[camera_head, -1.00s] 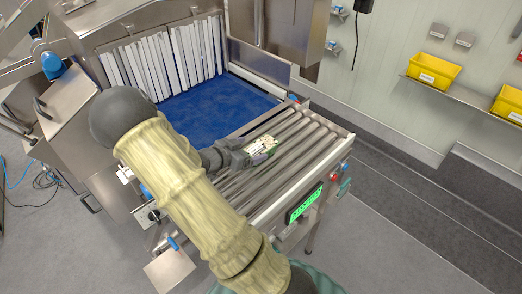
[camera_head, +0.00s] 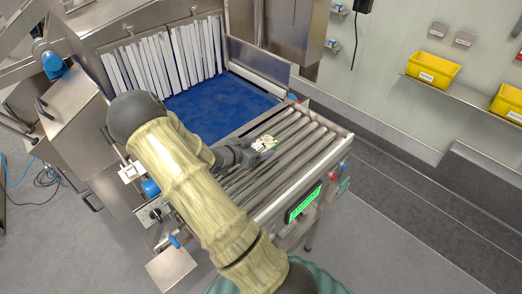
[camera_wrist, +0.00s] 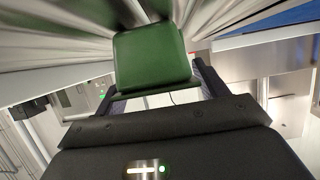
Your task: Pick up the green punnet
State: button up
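The green punnet (camera_head: 264,143) is at my gripper's fingertips over the roller conveyor, with pale and green contents showing on top. In the wrist view its plain green side (camera_wrist: 150,57) fills the space between my two dark fingers. My gripper (camera_head: 251,153) reaches in from the left and is closed around the punnet's sides. The exact finger contact is partly hidden by the punnet. The punnet appears slightly above the rollers, but the gap is hard to judge.
The metal roller conveyor (camera_head: 292,165) runs under the punnet. A blue belt (camera_head: 215,105) leads to a tunnel with white strip curtains (camera_head: 170,58). A green-lit display (camera_head: 305,203) is on the near side. Yellow bins (camera_head: 433,69) sit on a wall shelf at right.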

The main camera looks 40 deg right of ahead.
aim_at(258, 148)
jog(key=c, duration=0.7)
jog(key=shift+c, duration=0.2)
notch_tip(258, 148, up, 10)
jog(key=shift+b, duration=0.45)
jog(key=o, duration=0.4)
jog(key=c, duration=0.7)
